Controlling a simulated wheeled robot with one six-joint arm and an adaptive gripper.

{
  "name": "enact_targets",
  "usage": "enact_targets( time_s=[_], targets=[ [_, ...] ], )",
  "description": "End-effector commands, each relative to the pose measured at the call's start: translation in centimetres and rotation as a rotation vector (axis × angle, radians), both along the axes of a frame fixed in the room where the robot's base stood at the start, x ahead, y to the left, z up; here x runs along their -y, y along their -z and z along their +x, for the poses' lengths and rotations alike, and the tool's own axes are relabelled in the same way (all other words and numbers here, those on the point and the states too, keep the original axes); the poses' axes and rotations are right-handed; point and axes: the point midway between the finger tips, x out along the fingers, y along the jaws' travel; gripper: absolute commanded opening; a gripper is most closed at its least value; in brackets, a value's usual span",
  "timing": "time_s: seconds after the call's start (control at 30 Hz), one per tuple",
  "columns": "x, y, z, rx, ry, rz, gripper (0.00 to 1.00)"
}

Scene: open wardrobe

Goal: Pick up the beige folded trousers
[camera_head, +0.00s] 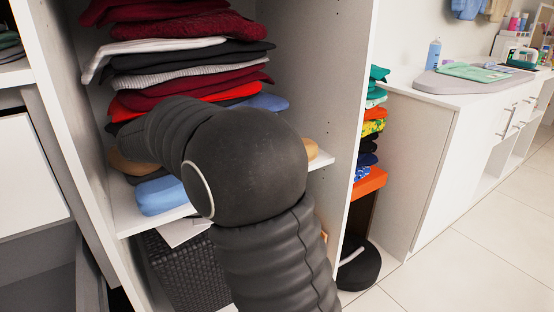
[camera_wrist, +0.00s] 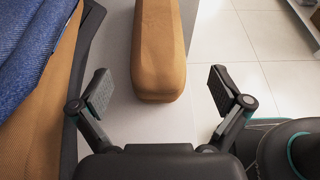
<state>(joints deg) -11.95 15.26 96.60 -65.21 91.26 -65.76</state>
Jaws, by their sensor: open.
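The beige folded trousers (camera_wrist: 158,50) look tan-orange in the wrist view, a narrow folded block with a rounded near end on a pale shelf. A tan end that seems to be the same garment (camera_head: 311,150) shows just right of my arm in the head view. My gripper (camera_wrist: 160,90) is open, one finger on each side of the near end of the trousers, with gaps on both sides. In the head view my gripper is hidden behind my dark arm. I cannot tell the height between the fingers and the shelf.
A blue garment (camera_wrist: 30,65) over another tan one lies close left of my left finger. A tall stack of red, black and white clothes (camera_head: 185,60) fills the shelf above my arm. A light blue folded piece (camera_head: 162,196) lies near the shelf's front edge.

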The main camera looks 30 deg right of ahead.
Motion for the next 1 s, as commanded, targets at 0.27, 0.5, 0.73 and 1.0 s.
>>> enact_targets(
  time_s=[0.27, 0.5, 0.73, 1.0],
  targets=[
    [2.5, 1.1, 0.0, 0.000, 0.000, 0.001, 1.00],
    [4.1, 1.8, 0.2, 0.000, 0.002, 0.001, 1.00],
    [6.9, 3.1, 0.4, 0.001, 0.004, 0.001, 1.00],
    [7.3, 3.2, 0.5, 0.002, 0.001, 0.002, 1.00]
  ],
)
